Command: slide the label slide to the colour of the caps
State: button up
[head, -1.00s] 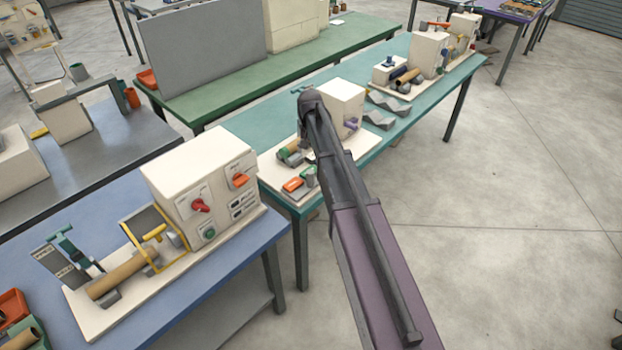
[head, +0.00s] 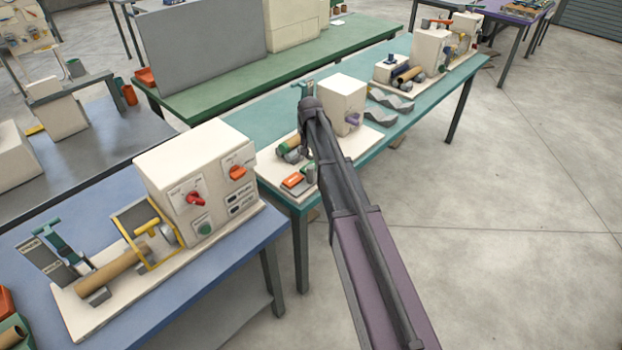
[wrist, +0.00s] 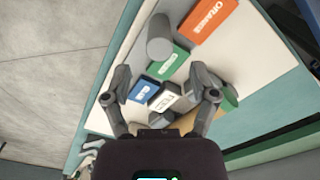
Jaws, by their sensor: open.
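In the wrist view, a row of coloured plates lies on a pale board (wrist: 262,70): an orange plate (wrist: 208,20) lettered ORANGE, a green plate (wrist: 173,63) and a blue plate (wrist: 143,90). A small white lettered piece (wrist: 164,100) beside the blue plate may be the label slide; I cannot tell for sure. My gripper (wrist: 161,76) is open, its fingers on either side of the blue and white pieces. A brown tube (wrist: 206,124) with a green end (wrist: 230,99) lies partly behind the right finger. In the head view, the orange plate (head: 293,181) shows beside my arm, which hides my gripper.
A grey cylinder (wrist: 160,45) stands near the green plate. A cream box (head: 341,98) with a purple knob stands behind on the teal bench (head: 383,143). A blue bench (head: 222,278) with another machine (head: 195,165) is at left. The floor at right is clear.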

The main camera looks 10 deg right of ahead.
aim_at(310, 174)
jog(key=shift+f+b, duration=3.65)
jog(key=shift+f, duration=0.3)
grip_shut()
